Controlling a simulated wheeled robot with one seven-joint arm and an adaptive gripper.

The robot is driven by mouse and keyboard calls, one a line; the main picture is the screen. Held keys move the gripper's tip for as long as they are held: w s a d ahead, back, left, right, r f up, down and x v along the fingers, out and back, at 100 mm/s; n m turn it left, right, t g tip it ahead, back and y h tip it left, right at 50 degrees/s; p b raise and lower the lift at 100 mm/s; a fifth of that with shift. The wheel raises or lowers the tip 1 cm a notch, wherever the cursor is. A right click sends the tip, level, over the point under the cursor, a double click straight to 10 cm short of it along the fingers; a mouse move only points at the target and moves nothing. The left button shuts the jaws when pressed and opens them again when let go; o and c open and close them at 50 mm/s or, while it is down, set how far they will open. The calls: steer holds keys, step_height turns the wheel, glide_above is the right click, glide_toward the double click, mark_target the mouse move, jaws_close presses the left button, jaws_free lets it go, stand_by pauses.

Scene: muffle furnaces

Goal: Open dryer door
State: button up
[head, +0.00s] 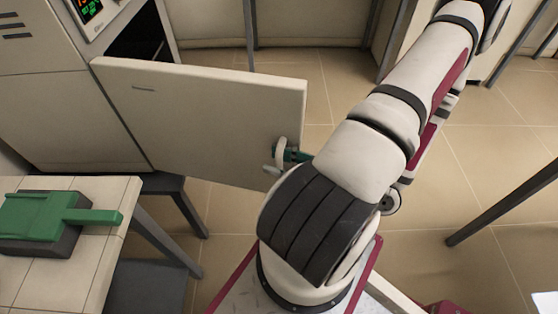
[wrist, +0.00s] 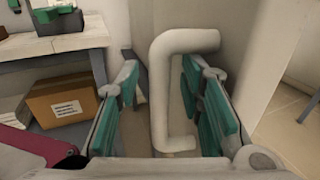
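The dryer door (head: 205,110) is a flat off-white panel in the head view. It stands swung out from the off-white cabinet (head: 55,115), with a dark opening showing behind its top left. The white bar handle (head: 281,152) is near the door's right edge. In the wrist view the handle (wrist: 160,100) stands upright between the green finger pads of my gripper (wrist: 162,88). The fingers are apart on both sides of the bar, with a visible gap on the left. In the head view my arm partly hides my gripper (head: 293,155).
A tiled bench (head: 100,255) holding a green-topped device (head: 45,222) is at the lower left. A cardboard box (wrist: 62,102) sits under a bench in the wrist view. Dark stand legs (head: 178,200) are below the door.

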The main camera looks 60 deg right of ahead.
steer(key=v, duration=1.2)
stand_by(0.3)
